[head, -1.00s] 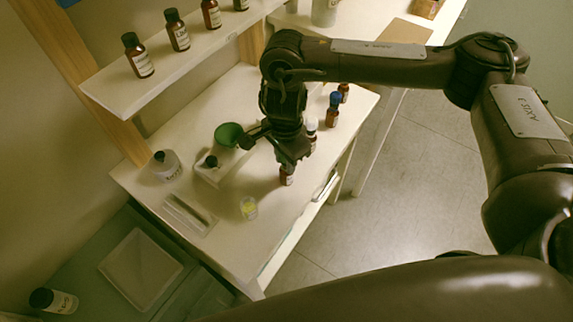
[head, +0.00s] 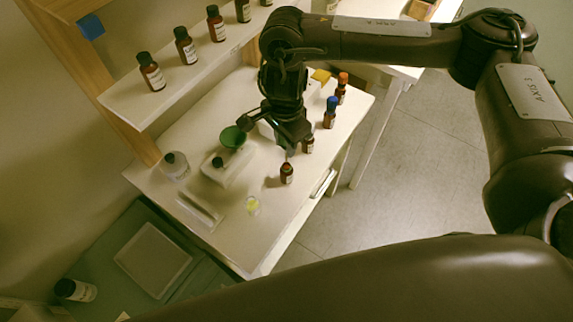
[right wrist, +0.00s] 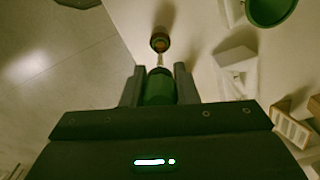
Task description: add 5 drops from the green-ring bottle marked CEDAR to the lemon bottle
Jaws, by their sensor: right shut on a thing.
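My right gripper (head: 289,147) is shut on a green dropper cap (right wrist: 159,88). A thin glass pipette (right wrist: 158,62) points from the cap toward the open neck of a small amber bottle (right wrist: 160,43). In the head view this bottle (head: 287,173) stands upright on the table below my gripper. Its label is too small to read, and I cannot tell whether the pipette tip is clear of the neck. My left gripper is not in view.
Amber bottles stand behind: blue-capped (head: 331,112), orange-capped (head: 342,86) and another (head: 308,144) beside my gripper. Several bottles line the shelf (head: 150,108).

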